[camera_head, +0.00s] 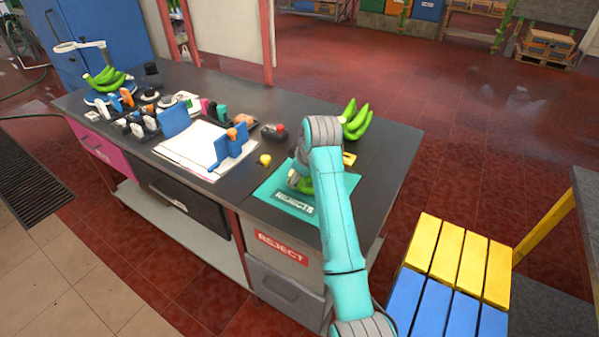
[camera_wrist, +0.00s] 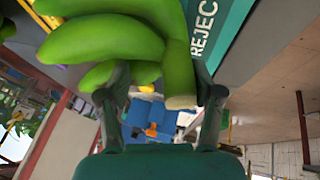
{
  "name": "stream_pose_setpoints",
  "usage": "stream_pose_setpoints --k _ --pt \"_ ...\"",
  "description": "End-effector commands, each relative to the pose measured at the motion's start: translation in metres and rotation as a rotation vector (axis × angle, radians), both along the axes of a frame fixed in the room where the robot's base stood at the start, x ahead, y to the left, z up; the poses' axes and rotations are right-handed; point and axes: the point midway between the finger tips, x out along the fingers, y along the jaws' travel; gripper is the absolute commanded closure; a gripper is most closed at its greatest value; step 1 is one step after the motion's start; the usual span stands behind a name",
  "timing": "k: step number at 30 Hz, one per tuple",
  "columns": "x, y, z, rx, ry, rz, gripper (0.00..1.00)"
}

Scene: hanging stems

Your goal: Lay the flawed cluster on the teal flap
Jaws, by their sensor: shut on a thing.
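A green banana cluster (camera_wrist: 110,45) fills the upper left of the wrist view, with its cut stem end between my fingers. My gripper (camera_wrist: 160,88) is shut on this cluster. Part of the cluster also shows beside my arm in the head view (camera_head: 304,185), at the teal flap. No flaw is clear on the visible skin. The teal flap (camera_head: 264,190), marked REJECTS, lies at the table's near right edge and also shows beside the bananas in the wrist view (camera_wrist: 230,38). My arm hides its right part, and I cannot tell whether the cluster touches it.
A third (camera_head: 107,79) sits at the far left. A yellow knob (camera_head: 265,160), a red-buttoned box (camera_head: 274,132) and blue holders (camera_head: 231,143) stand left of the flap.

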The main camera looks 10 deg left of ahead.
Motion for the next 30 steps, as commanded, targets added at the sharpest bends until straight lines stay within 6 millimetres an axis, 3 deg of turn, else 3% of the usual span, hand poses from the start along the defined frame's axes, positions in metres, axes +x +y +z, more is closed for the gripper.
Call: stream_pose_setpoints --k 1,2,5,17,22,30 --pt "0.001 0.000 0.001 0.001 -0.004 0.000 0.83" --pt "0.001 0.000 0.001 0.002 -0.004 0.001 0.27" --pt "0.001 0.000 0.001 0.001 -0.002 0.000 0.05" --pt "-0.002 -0.001 0.001 -0.001 0.002 0.000 0.05" --pt "-0.008 -0.007 0.021 0.001 -0.001 0.000 0.05" --pt "-0.029 -0.021 0.068 0.001 -0.003 -0.001 0.05"
